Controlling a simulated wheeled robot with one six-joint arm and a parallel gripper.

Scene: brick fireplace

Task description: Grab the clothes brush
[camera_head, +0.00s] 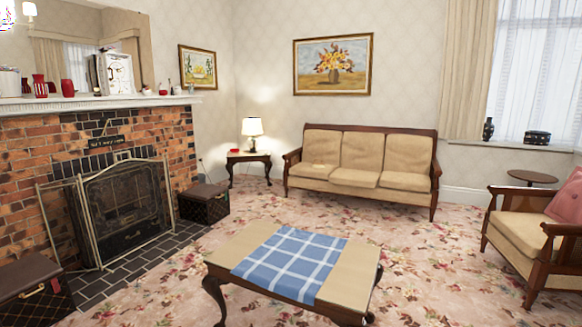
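I cannot make out a clothes brush for certain in this view. A small pale shape (321,166) on the left seat of the beige sofa (367,180) is too small to identify. Small items stand on the mantel shelf (130,102), among them a white clock (119,74) and red vessels (40,86); none is clearly a brush. A small red item (234,151) lies on the side table (248,159) by the lamp. My gripper is not in view.
A low coffee table (228,244) with a blue checked cloth (290,262) stands in the foreground. An armchair (525,230) is at right. A fireplace screen (122,205) and dark cases (204,203) are at left. Floral carpet is open between table and sofa.

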